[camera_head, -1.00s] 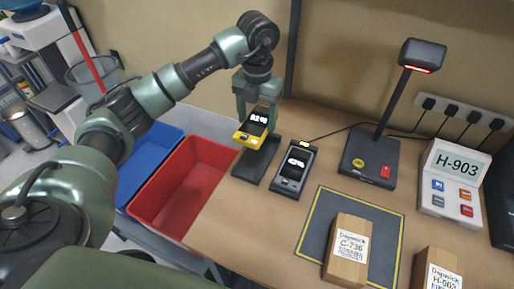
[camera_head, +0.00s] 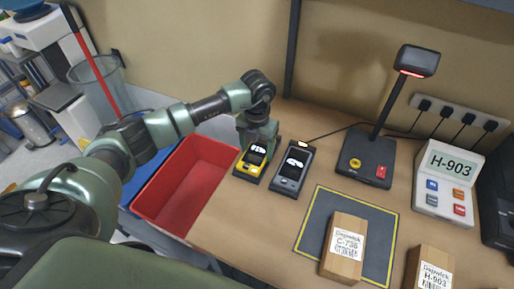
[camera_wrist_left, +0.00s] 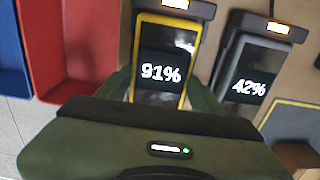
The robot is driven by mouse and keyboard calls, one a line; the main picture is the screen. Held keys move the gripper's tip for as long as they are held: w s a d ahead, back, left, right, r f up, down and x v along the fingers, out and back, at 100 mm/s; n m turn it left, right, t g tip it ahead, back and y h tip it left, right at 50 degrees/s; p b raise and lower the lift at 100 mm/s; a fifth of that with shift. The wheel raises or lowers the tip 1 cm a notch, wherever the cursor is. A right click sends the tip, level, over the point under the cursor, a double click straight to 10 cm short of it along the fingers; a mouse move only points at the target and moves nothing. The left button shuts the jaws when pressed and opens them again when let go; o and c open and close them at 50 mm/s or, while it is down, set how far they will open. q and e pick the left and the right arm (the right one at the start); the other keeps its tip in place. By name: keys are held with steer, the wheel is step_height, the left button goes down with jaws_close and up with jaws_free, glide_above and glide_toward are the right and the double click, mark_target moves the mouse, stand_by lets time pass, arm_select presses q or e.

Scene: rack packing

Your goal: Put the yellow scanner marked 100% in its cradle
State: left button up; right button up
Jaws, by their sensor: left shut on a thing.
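The yellow scanner (camera_head: 249,168) stands at the left of two dark cradles on the table. In the left wrist view, the yellow scanner (camera_wrist_left: 183,30) shows 91%, not 100%. My left gripper (camera_head: 257,148) is shut on it, with a finger on each side. The scanner lies in line with its dark cradle (camera_wrist_left: 203,10), whose top light glows orange. It looks down in the cradle, but the gripper hides whether it is fully seated. My right gripper is not in view.
A grey scanner (camera_head: 291,172) showing 42% (camera_wrist_left: 246,72) sits in the cradle just to the right. A red bin (camera_head: 168,213) is at the left. A dark mat (camera_head: 318,225) with a box (camera_head: 345,250) and a lamp-like stand (camera_head: 366,160) are to the right.

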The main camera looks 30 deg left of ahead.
arm_select(q)
steer(key=shift+f, duration=0.2)
steer(key=o, duration=1.7)
steer(key=shift+r, duration=0.1)
steer(key=shift+r, duration=0.1)
